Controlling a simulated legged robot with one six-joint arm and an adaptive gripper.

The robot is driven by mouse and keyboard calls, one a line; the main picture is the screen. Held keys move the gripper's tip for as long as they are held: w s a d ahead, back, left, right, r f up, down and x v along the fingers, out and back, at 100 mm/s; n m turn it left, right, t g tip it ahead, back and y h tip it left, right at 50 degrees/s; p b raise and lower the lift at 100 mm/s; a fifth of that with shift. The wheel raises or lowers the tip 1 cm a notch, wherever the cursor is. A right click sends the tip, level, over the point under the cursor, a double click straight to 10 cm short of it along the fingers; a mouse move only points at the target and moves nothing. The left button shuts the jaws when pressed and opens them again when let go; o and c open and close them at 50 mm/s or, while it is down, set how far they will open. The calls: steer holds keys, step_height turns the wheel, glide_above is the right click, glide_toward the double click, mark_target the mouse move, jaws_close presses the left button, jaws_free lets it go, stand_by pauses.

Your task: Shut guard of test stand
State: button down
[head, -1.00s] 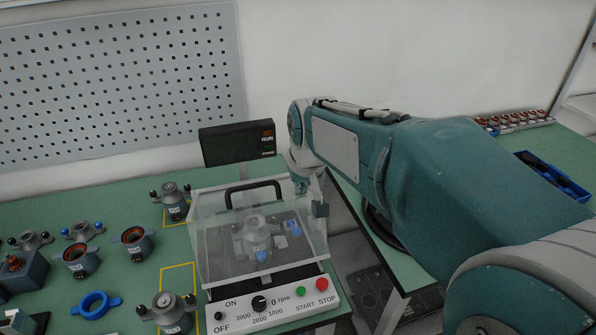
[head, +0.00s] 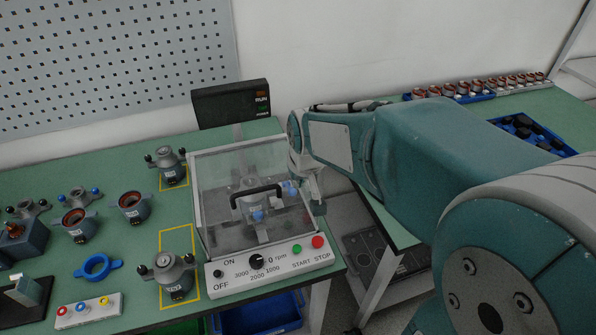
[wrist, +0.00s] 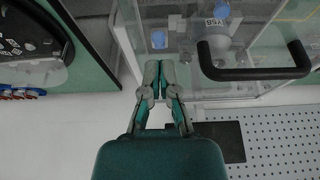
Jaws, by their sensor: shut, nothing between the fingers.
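The test stand's guard (head: 222,205) is a clear box cover with a black handle (head: 256,194). It looks lowered over the stator (head: 250,205) inside; I cannot tell whether a small gap is left at its front edge. In the wrist view the handle (wrist: 253,73) is to the right of my gripper (wrist: 160,68). My gripper is shut and empty, with its fingertips near the guard's side. In the head view my gripper (head: 316,199) is at the guard's right side, apart from the handle.
The control panel (head: 270,262) with knob, START and STOP buttons runs along the stand's front. A dark display (head: 231,103) stands behind. Several stators and a blue ring (head: 96,267) lie on the green table at left. A gap separates this table from the right one.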

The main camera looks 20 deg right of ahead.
step_height(320, 180, down, 2)
steer(key=shift+f, duration=0.1)
steer(key=shift+r, duration=3.6)
steer(key=shift+s, duration=0.15)
steer(key=s+r+t, duration=0.1)
steer(key=s+r, duration=0.1)
steer(key=s, duration=1.4)
steer(key=shift+s+a+t, duration=0.2)
steer(key=shift+t, duration=0.1)
